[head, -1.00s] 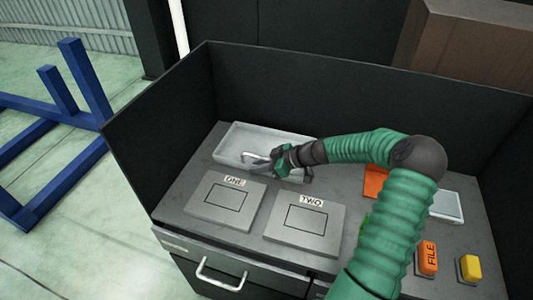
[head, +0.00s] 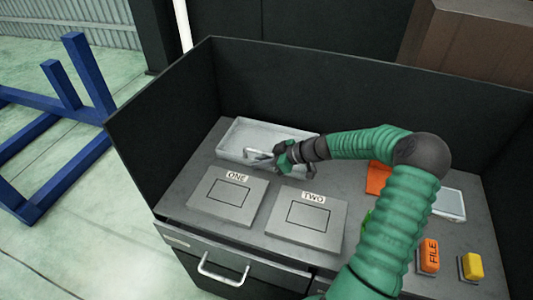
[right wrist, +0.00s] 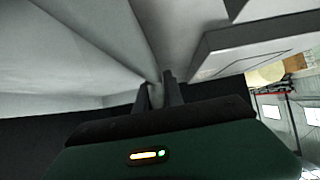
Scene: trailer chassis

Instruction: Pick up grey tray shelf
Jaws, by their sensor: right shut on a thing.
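The grey tray shelf (head: 240,131) is a shallow, light grey, open tray at the back left of the dark workbench in the head view. My right gripper (head: 262,157) reaches in from the right and is at the tray's near side. In the right wrist view, the two dark fingers (right wrist: 159,94) are shut on a thin light grey wall (right wrist: 150,70), which looks like the tray's edge. I cannot tell whether the tray is lifted clear of the bench. My left gripper is not in view.
Two grey plates marked ONE (head: 226,202) and TWO (head: 304,221) lie in front of the tray. Dark panels (head: 270,80) wall the bench at the back and left. An orange FILE block (head: 429,255) and a yellow block (head: 473,266) stand at right.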

